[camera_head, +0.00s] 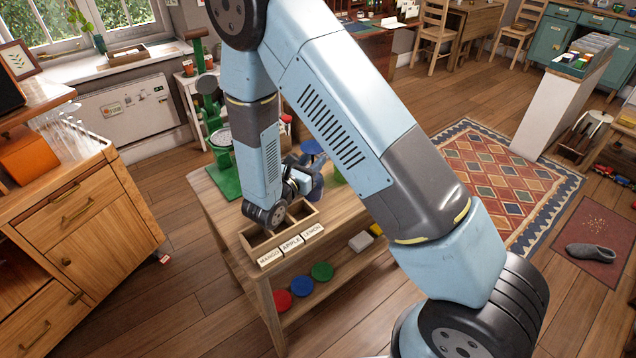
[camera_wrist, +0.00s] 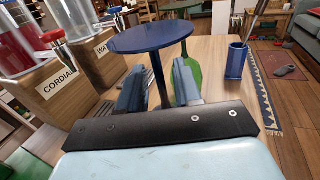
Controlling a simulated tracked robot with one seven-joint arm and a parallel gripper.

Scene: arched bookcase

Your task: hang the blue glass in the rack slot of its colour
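In the wrist view a blue round disc (camera_wrist: 150,36) sits on a thin blue stem (camera_wrist: 160,80), like the foot of an upturned stemmed glass; any bowl below is hidden by my gripper. The blue disc also shows in the head view (camera_head: 312,147), partly behind my arm. My gripper (camera_wrist: 160,88) has its two fingers apart, one on each side of the stem, with a visible gap beside it. In the head view my gripper (camera_head: 308,178) is low over the wooden table and partly hidden. I cannot make out a colour-slotted rack.
A wooden box (camera_head: 252,238) labelled mango, apple and lemon stands at the table's front. Red, blue and green discs (camera_head: 322,271) lie on the shelf below. A green shape (camera_wrist: 193,66) is behind the stem, and a small blue cup (camera_wrist: 237,60) stands right. Dispensers (camera_wrist: 72,85) stand left.

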